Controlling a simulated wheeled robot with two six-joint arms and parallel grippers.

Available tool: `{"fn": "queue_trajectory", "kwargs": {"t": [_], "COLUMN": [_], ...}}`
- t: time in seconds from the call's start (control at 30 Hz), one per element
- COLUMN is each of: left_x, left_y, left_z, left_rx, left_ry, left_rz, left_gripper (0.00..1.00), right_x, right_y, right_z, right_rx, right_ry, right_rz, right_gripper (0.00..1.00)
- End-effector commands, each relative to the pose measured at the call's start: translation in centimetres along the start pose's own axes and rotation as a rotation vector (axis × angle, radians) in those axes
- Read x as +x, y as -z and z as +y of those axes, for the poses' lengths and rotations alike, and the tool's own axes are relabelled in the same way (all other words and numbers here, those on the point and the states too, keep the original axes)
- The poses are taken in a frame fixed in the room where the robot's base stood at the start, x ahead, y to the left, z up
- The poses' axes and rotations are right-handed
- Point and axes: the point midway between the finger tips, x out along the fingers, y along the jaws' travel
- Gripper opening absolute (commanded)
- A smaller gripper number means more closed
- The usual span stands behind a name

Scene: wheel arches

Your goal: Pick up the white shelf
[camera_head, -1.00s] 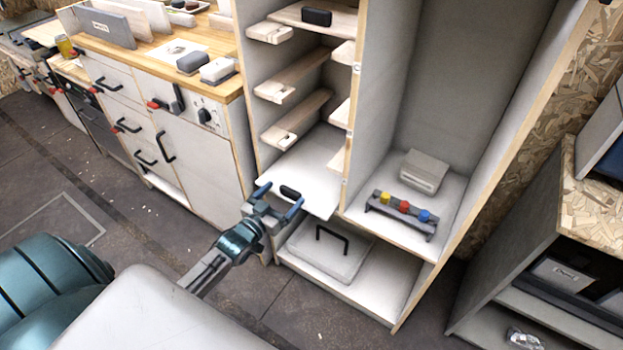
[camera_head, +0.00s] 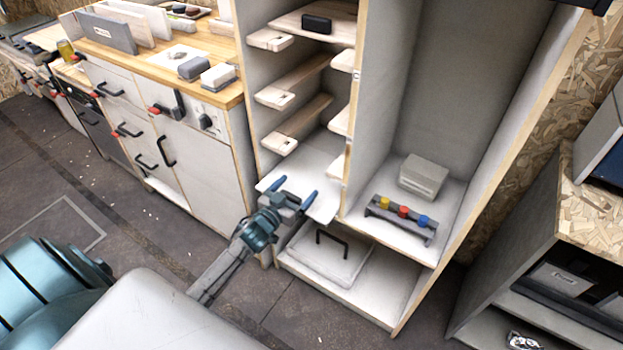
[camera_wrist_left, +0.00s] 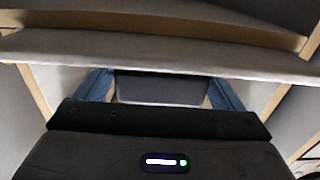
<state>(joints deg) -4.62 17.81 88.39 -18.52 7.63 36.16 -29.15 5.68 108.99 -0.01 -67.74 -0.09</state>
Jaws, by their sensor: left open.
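The white shelf (camera_head: 317,163) is a flat white board low in the left bay of the tall cabinet, its front sticking out past the cabinet side. My left gripper (camera_head: 294,189) is at its front edge, fingers open and pointing into the bay. In the left wrist view the two blue fingers (camera_wrist_left: 160,92) stand apart on either side of a dark block (camera_wrist_left: 160,87). I cannot tell whether the fingers touch the block or the shelf. My right gripper is not in view.
Wooden ledges (camera_head: 295,82) line the bay above the shelf. A grey lidded box (camera_head: 328,258) lies below it. The right bay holds a rack with coloured knobs (camera_head: 401,216) and a grey box (camera_head: 423,176). A workbench (camera_head: 190,150) stands left; open floor lies in front.

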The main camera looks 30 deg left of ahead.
Motion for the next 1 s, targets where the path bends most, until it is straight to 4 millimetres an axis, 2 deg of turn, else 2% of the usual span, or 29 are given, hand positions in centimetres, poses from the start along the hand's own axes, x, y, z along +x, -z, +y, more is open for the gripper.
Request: {"fn": "queue_trajectory", "kwargs": {"t": [0.2,0.5,0.9,0.97,1.0], "left_x": [0.02,0.01,0.08,0.11,0.14], "left_y": [-0.04,-0.04,0.34,0.52,0.68], "left_z": [0.01,0.00,-0.03,-0.07,-0.11], "left_rx": [0.000,0.000,0.001,0.001,0.001], "left_ry": [0.000,0.000,0.000,0.000,0.000], "left_rz": [0.000,0.000,0.002,0.002,0.002], "left_gripper": [0.89,0.30,0.29,0.29,0.29], "right_x": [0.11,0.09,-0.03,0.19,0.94], "right_y": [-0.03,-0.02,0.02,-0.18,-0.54], "right_z": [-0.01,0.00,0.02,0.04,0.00], "right_rx": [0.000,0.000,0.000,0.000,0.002], "right_ry": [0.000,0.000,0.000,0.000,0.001], "right_rz": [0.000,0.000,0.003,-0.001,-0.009], "right_gripper": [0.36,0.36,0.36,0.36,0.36]}}
